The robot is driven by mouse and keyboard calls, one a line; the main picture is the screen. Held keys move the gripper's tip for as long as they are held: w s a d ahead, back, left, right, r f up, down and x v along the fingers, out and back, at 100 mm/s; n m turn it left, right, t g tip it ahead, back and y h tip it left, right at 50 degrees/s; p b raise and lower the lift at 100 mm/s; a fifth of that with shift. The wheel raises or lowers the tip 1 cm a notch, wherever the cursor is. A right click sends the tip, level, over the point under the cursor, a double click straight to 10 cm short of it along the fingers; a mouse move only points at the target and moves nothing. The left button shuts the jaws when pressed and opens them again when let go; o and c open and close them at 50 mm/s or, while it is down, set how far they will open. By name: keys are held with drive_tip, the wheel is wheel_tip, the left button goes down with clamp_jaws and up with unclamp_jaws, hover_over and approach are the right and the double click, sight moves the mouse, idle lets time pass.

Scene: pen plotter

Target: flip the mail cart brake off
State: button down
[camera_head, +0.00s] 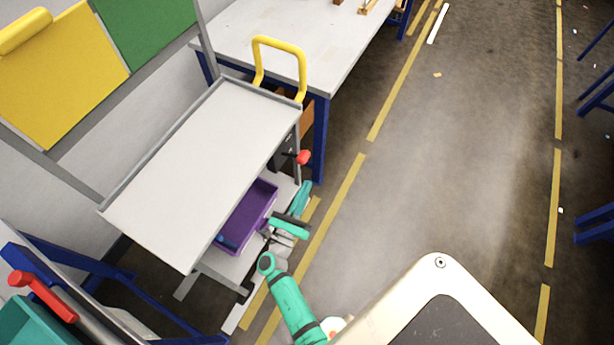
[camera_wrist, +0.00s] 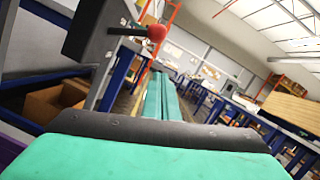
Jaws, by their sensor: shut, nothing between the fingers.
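The mail cart (camera_head: 190,150) is grey with a flat top and a yellow push handle (camera_head: 279,42). At its handle end is a dark brake box (camera_head: 285,150) with a short dark lever ending in a red knob (camera_head: 303,157). In the wrist view the red knob (camera_wrist: 157,33) is at upper centre, its lever sticking out sideways from the dark box (camera_wrist: 95,30). My gripper (camera_head: 304,189) has teal fingers, shut and empty, beside the cart and below the knob in the picture. In the wrist view the fingertips (camera_wrist: 161,84) are below the knob, apart from it.
A purple bin (camera_head: 247,215) sits on the cart's lower shelf. A white table with blue legs (camera_head: 320,140) stands behind the handle. Yellow floor lines run beside the cart, and the grey aisle (camera_head: 450,150) to the right is clear. A red handle (camera_head: 42,296) shows at lower left.

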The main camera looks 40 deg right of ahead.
drive_tip(key=v, duration=0.6)
idle(0.5)
drive_tip(key=s+a+f+m+y, duration=0.3)
drive_tip(key=s+f+m+y, duration=0.25)
drive_tip(key=s+f, duration=0.3)
drive_tip(key=s+a+f+m+y, duration=0.1)
drive_tip(key=s+a+m+y, duration=0.6)
drive_tip(key=a, duration=0.3)
drive_tip(key=s+a+r+m+t+y, duration=0.25)
drive_tip(key=a+r+m+y, duration=0.25)
drive_tip(key=a+r, duration=0.25)
wheel_tip(320, 180, up, 18)
drive_tip(key=s+a+m+t, duration=0.2)
drive_tip(key=a+m+t, duration=0.1)
drive_tip(key=m, duration=0.7)
drive_tip(key=shift+s+y, duration=0.3)
drive_tip(key=shift+y, duration=0.15)
